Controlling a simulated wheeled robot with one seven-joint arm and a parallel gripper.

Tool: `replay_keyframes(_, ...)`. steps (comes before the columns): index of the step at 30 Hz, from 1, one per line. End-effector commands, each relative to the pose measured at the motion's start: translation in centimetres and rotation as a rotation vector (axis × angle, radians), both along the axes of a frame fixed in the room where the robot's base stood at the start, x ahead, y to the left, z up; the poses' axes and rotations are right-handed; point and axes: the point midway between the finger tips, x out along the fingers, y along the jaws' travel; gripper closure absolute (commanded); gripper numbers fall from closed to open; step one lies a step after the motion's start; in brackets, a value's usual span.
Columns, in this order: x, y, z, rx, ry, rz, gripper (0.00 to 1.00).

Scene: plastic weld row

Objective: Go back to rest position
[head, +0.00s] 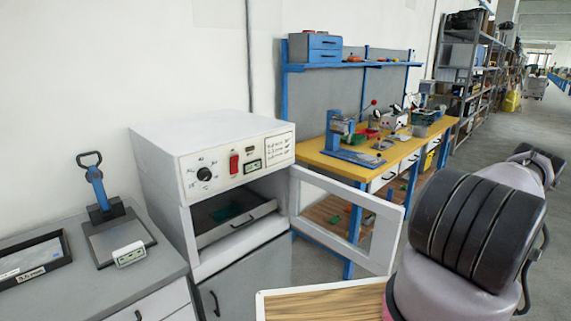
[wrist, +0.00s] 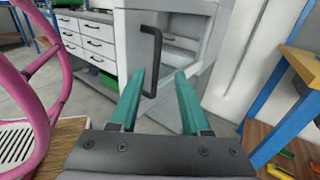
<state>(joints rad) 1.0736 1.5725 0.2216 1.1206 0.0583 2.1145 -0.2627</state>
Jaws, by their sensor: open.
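My gripper (wrist: 160,78) shows in the wrist view, with its two teal fingers apart and nothing between them. Past the fingertips is a grey-white cabinet front with a black upright handle (wrist: 152,60); the handle appears apart from the fingers. In the head view my arm is at the lower right and the gripper itself is hidden. The white oven (head: 212,150) stands left of centre with its windowed door (head: 350,258) swung open to the right. A tray (head: 236,222) with something dark green on it is inside.
A yellow-topped workbench (head: 350,165) with blue legs stands right of the oven. A grey bench with a blue-handled press (head: 97,190) is on the left. Shelving (head: 465,75) lines the wall further back. The open door juts into the room near my arm. The floor aisle at right is clear.

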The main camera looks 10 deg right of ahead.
Motion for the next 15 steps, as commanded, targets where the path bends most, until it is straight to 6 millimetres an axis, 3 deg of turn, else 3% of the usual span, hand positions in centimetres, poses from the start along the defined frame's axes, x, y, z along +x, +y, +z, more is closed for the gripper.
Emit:
replay_keyframes(5,2.7,1.5,6.0,-0.148,-0.028,0.118,0.53)
replay_keyframes(15,5.9,8.3,20.2,-0.529,-0.13,0.388,0.53)
